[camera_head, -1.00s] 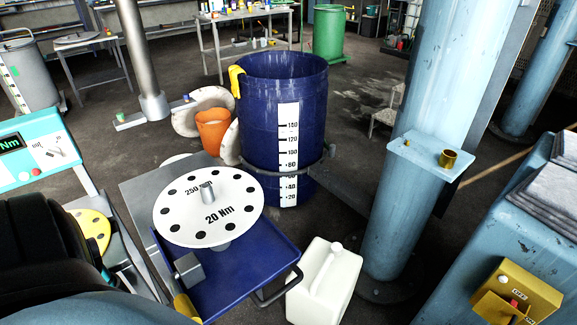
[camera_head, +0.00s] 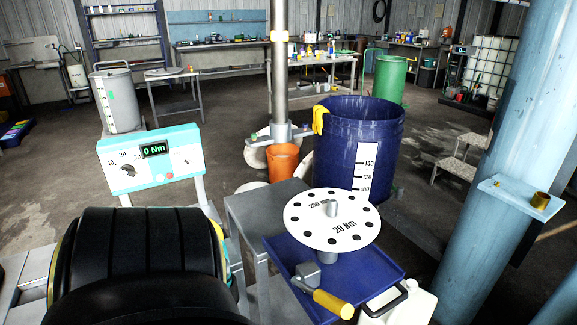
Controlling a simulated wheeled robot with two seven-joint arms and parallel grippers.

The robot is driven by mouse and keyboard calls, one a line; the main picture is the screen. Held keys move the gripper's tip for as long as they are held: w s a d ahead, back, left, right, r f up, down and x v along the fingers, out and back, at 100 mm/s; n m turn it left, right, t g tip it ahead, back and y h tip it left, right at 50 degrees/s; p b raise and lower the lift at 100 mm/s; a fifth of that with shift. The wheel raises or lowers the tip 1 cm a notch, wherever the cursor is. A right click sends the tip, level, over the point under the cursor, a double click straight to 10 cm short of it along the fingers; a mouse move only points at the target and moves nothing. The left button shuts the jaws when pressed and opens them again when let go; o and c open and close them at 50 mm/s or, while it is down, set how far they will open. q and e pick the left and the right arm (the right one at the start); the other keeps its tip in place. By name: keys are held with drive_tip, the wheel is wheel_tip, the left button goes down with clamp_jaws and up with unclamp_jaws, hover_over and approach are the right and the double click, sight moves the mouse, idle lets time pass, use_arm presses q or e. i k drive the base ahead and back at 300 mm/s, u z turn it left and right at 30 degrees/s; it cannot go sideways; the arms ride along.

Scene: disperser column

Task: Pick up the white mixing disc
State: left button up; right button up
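The white mixing disc (camera_head: 302,216) lies flat on a grey post (camera_head: 327,258) above a blue tray (camera_head: 385,271). It is round, with a ring of black dots, "20 Nm" and "250 mm" printed on it, and a short grey hub (camera_head: 331,208) in the middle. Its top is unobstructed. Neither gripper shows in the head view, so nothing is seen touching the disc.
A grey block with a yellow handle (camera_head: 333,303) sits on the tray's front edge. A blue barrel (camera_head: 345,150) stands behind, a white canister (camera_head: 410,308) at front right. A teal torque box (camera_head: 150,160) reads "0 Nm". A large black ribbed shape fills the lower left.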

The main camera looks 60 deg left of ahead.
sight(328, 219)
drive_tip(key=k, duration=0.45)
drive_tip(key=u, duration=0.75)
